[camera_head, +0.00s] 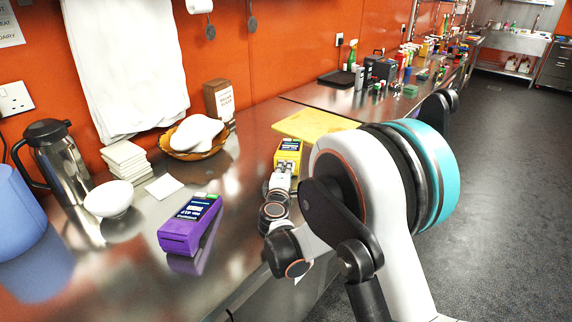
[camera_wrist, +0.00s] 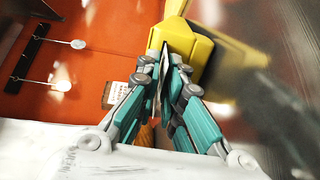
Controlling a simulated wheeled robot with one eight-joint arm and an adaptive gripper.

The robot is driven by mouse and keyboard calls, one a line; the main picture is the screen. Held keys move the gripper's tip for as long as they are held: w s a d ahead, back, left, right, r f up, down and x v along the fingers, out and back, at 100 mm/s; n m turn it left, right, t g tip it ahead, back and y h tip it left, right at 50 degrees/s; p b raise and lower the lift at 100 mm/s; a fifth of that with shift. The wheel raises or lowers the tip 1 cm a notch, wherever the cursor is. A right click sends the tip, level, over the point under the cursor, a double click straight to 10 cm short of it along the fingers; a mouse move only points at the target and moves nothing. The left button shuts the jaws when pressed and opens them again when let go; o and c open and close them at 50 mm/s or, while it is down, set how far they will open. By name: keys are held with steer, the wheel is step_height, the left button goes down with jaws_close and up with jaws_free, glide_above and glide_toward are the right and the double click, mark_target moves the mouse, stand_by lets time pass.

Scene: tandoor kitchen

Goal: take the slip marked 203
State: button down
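A purple card terminal (camera_head: 188,226) with a dark screen lies on the steel counter. No number 203 is readable on either. My gripper (camera_head: 284,166) is at the near end of the yellow terminal. In the wrist view its fingertips (camera_wrist: 172,62) are close together in front of the yellow body.
A white bowl (camera_head: 109,199), a steel jug (camera_head: 58,160), stacked white napkins (camera_head: 125,160) and a basket (camera_head: 196,154) stand left along the wall. A yellow board (camera_head: 315,124) lies behind the yellow terminal. Bottles and boxes crowd the far counter. The floor at right is clear.

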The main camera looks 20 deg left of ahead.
steer(key=shift+s, duration=0.1)
stand_by(0.3)
steer(key=shift+v, duration=2.65)
steer(key=r+p, duration=0.1)
steer(key=s+r, duration=0.1)
steer(key=r, duration=0.1)
steer(key=s+r+p, duration=0.1)
steer(key=r, duration=0.1)
steer(key=shift+d+p, duration=0.2)
steer(key=shift+p, duration=0.15)
